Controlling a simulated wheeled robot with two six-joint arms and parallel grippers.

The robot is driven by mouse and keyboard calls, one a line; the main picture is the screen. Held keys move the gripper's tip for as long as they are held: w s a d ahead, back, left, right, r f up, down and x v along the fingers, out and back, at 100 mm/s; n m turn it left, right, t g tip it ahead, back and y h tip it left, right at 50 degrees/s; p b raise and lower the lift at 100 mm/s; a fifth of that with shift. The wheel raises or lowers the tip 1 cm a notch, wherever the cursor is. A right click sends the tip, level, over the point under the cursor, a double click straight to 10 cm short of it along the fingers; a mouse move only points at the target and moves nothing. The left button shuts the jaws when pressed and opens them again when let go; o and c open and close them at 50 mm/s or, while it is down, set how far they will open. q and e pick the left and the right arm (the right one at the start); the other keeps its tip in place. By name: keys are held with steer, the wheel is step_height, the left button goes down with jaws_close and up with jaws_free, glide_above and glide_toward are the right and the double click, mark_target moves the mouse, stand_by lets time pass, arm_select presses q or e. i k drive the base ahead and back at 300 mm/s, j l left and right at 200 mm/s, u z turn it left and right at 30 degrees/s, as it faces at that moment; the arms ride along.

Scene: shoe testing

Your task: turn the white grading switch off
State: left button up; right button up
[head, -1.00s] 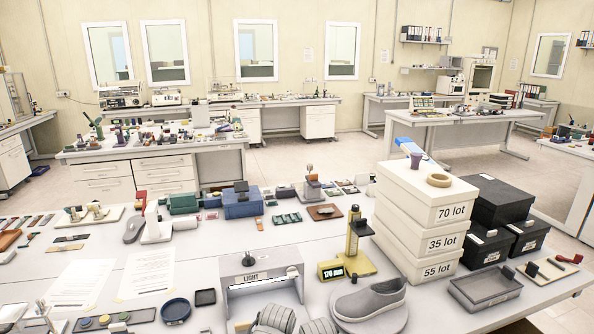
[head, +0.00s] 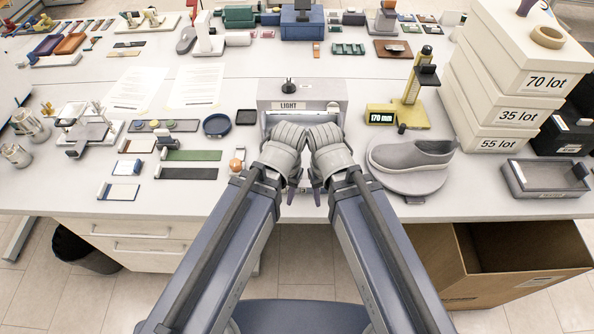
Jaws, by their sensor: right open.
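No part is clearly marked as a white grading switch, so I cannot tell which thing it is. A grey box labelled LIGHT (head: 343,88) stands at the middle front of the table, with a small dark knob (head: 288,84) on its top. A strip with several round buttons (head: 181,126) lies left of it. My left gripper (head: 292,192) and right gripper (head: 317,194) hang close together at the table's front edge, in front of the LIGHT box. Only small dark finger parts show below the wrists. The right is open; the left's opening is hidden.
A grey shoe (head: 412,153) on a round stand and a yellow gauge (head: 411,100) reading 170 mm stand right of my arms. Stacked white boxes (head: 502,115) and a grey tray (head: 548,182) are farther right. An open cardboard box (head: 530,262) sits below the front edge.

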mark_target(332, 108)
steer(key=k+j+z, duration=0.2)
steer(key=k+j, duration=0.2)
steer(key=k+j+z, duration=0.25)
steer(key=k, duration=0.3)
